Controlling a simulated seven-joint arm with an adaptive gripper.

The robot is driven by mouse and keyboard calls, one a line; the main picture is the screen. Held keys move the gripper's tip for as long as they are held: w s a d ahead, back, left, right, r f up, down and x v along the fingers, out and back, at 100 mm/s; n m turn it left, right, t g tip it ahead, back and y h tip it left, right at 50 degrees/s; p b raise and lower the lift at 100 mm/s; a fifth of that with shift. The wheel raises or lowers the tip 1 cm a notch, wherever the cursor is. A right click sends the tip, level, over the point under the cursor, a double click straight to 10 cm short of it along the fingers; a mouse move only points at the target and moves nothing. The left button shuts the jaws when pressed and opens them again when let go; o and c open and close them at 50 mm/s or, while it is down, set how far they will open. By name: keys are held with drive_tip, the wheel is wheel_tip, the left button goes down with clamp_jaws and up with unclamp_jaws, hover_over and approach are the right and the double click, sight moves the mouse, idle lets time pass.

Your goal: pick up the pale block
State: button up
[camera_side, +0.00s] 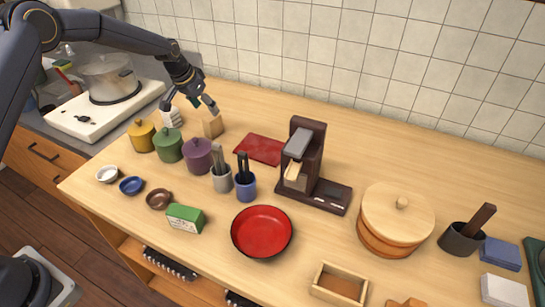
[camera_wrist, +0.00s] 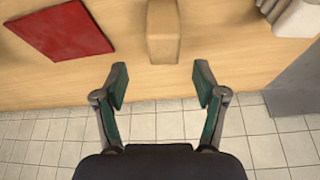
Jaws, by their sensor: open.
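The pale block (camera_side: 212,126) is a light wooden block on the counter near the wall, to the right of a small white ribbed object (camera_side: 171,117). In the wrist view the block (camera_wrist: 163,32) is at the top middle, in line with the gap between the fingers and beyond their tips. My gripper (camera_side: 190,103) is open and empty, above and a little left of the block in the side view. In the wrist view both fingers of my gripper (camera_wrist: 161,84) are spread wider than the block, with clear space between them.
A red board (camera_side: 260,149) lies right of the block. Yellow (camera_side: 141,135), green (camera_side: 168,146) and purple (camera_side: 198,156) lidded pots stand in front of it. The stove with a pot (camera_side: 109,77) is at left. The tiled wall (camera_wrist: 150,128) is close behind.

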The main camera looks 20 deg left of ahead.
sight(210, 116)
drive_tip(key=x, duration=0.6)
drive_tip(key=shift+a+f, duration=0.1)
drive_tip(key=shift+a, duration=0.15)
drive_tip(key=c, duration=1.3)
